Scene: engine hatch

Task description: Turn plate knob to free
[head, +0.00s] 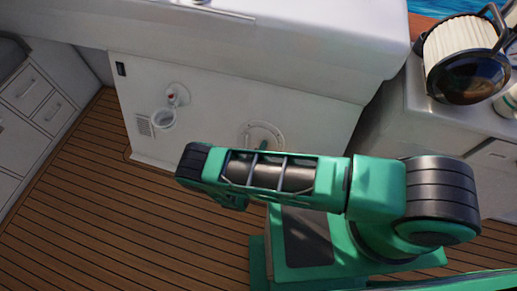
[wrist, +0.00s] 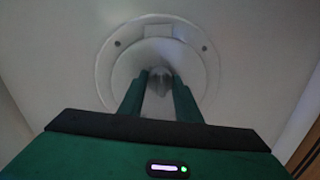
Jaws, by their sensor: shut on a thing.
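The round white plate (wrist: 117,56) is set in the white wall and fills the upper middle of the wrist view. It also shows in the head view (head: 275,129), partly hidden behind my arm. The grey knob (wrist: 161,79) is at its centre. My gripper (wrist: 161,82) has its two green fingers on either side of the knob and is shut on it. In the head view only a bit of a green finger shows at the plate, and the knob's angle is hard to tell.
A counter with a dark round-lidded item (head: 467,77) stands at the right. The wooden deck (head: 90,200) is clear at the left.

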